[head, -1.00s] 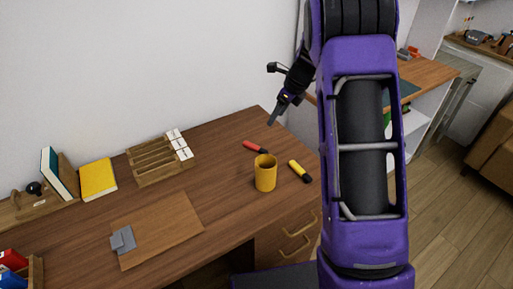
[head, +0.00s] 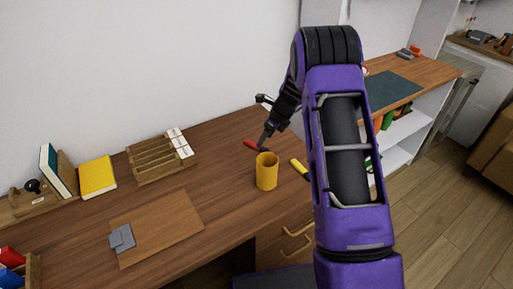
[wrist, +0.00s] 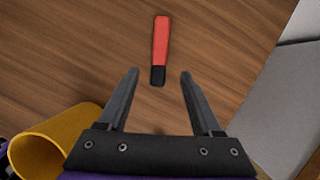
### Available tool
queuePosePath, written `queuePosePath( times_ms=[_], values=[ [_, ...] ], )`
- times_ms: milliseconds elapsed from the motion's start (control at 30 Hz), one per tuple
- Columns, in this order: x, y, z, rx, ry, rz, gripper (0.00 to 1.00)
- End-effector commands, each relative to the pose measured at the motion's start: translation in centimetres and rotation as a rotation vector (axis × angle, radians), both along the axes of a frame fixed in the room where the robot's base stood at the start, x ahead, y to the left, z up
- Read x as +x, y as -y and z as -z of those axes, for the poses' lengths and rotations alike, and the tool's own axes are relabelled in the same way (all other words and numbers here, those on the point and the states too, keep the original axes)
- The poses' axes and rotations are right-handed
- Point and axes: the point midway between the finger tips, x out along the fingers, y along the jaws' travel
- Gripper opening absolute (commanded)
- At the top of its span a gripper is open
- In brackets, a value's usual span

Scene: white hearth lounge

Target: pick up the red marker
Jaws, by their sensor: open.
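The red marker (head: 252,145) lies on the wooden desk behind the yellow cup, partly hidden by my gripper in the head view. In the wrist view the red marker (wrist: 160,46) lies beyond my fingertips, lined up roughly between them, with its black end (wrist: 158,76) nearest to me. My gripper (wrist: 158,73) is open and empty, its two fingers spread apart. In the head view my gripper (head: 262,146) is close to the marker, apparently above the desk; the exact height is hard to tell.
A yellow cup (head: 266,172) stands just in front of my gripper and shows at lower left in the wrist view (wrist: 62,140). A yellow marker (head: 298,168) lies to its right. A wooden rack (head: 152,172) and a yellow book (head: 98,178) stand left.

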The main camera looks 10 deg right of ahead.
Motion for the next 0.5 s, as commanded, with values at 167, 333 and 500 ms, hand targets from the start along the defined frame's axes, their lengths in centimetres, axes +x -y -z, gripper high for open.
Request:
queuePosePath(
  times_ms=[167,333,500],
  values=[
    [0.2,-0.5,3.0,0.001,-0.004,0.001,0.66],
    [0.7,-0.9,4.2,0.001,-0.002,-0.001,0.66],
    [0.7,-0.9,4.1,0.0,-0.001,0.0,0.66]
  ],
)
